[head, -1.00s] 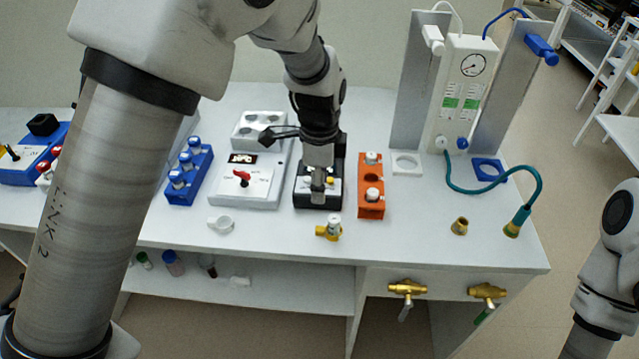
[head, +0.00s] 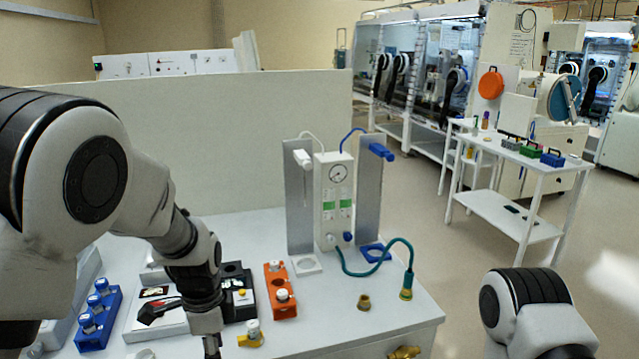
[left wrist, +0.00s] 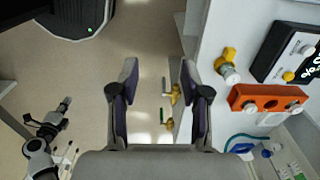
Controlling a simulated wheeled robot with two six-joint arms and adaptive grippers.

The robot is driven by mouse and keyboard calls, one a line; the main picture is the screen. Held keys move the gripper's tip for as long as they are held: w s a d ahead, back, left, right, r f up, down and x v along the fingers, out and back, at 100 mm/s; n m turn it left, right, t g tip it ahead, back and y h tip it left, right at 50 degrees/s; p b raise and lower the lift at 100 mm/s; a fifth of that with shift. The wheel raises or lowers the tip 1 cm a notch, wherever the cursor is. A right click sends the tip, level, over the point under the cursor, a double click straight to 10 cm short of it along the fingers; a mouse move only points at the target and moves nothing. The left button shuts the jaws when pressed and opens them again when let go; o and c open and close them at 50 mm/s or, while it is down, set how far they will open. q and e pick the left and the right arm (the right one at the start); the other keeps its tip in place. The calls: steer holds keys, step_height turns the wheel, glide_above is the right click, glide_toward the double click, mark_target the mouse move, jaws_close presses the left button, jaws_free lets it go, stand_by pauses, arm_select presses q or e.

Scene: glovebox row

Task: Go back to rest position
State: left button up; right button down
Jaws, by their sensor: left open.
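My left gripper (left wrist: 160,85) is open in the left wrist view, with nothing between its fingers and the floor below them. In the head view its wrist is low at the left, in front of the table, and the fingertips are cut off by the lower edge. My right arm (head: 528,310) shows at the lower right of the head view, with its gripper out of frame. In the left wrist view my right arm (left wrist: 42,145) shows at the left, too small to tell its jaws.
The white table holds a black box (head: 236,302), an orange block (head: 280,290), a yellow-based valve (head: 251,334), a blue vial rack (head: 98,318) and a gauge panel (head: 335,200). Brass taps (left wrist: 174,95) stick out from the table's front. Open floor lies right of the table.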

arm_select(q)
steer(key=s+a+f+n+g, duration=0.1)
steer(key=s+a+f+n, duration=0.15)
steer(key=s+f, duration=0.75)
steer(key=s+a+f+n+g, duration=0.2)
steer(key=s+f+n, duration=0.2)
steer(key=s+f, duration=0.55)
steer(key=s+a+f+n+g, duration=0.1)
steer(key=s+a+f+n, duration=0.15)
steer(key=s+f, duration=0.8)
steer(key=w+r+n+t, duration=0.1)
steer(key=n, duration=0.1)
steer(key=w+n+t, duration=0.1)
steer(key=n, duration=0.1)
steer(key=w+r+n+t, duration=0.1)
steer(key=n+t, duration=0.1)
steer(key=shift+d+r, duration=0.3)
